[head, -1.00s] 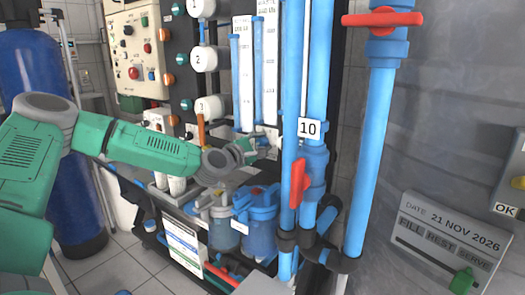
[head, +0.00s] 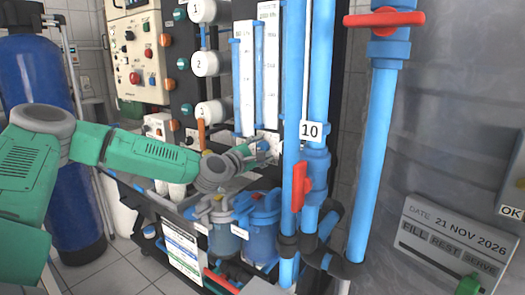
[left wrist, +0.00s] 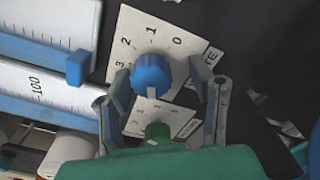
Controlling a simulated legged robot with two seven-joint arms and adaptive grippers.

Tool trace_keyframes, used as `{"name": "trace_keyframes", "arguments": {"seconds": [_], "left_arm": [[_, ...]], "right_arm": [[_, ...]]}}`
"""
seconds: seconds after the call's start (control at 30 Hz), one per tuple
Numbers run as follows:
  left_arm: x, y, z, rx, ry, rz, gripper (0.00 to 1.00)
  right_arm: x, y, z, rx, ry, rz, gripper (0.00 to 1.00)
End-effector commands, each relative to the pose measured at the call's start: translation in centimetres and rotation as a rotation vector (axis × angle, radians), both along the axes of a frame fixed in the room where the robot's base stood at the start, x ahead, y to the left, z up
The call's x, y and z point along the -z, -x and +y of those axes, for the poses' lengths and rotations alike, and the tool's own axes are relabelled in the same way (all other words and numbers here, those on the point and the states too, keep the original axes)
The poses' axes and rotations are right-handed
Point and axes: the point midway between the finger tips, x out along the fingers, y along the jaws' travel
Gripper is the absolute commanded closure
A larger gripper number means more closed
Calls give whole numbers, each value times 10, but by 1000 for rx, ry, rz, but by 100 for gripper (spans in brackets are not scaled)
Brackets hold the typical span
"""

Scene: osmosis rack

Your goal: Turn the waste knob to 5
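A blue knob (left wrist: 152,75) sits on a white dial plate (left wrist: 131,30) with the numbers 0, 1, 2 and 3 readable in the left wrist view. A pale mark on the knob points down in that picture, toward my wrist. The tilted label beside the dial is partly hidden; its visible end reads "TE". A green knob (left wrist: 157,132) with its own dial is nearer my wrist. My left gripper (left wrist: 162,88) is open, one finger on each side of the blue knob with gaps visible. In the head view my left gripper (head: 264,150) is at the panel, covering the knobs. My right gripper is not in view.
Blue pipes (head: 318,70) stand just right of the gripper, with a red-handled valve (head: 301,186) and tag 10. Flow-meter tubes (head: 243,80) rise above it. Blue-lidded filter housings (head: 262,230) are below.

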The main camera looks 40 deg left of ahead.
Motion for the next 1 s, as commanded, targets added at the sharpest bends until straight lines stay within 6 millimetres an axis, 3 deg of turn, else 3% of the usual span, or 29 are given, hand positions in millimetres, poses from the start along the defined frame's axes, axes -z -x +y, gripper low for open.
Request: {"name": "trace_keyframes", "arguments": {"seconds": [0.27,0.6,1.0], "left_arm": [[-5,10,0,-3,1,-8,50],[-3,63,-6,-3,10,-9,50],[2,103,-11,0,9,0,50]], "right_arm": [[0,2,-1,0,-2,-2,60],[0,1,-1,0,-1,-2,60],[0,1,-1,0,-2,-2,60]]}}
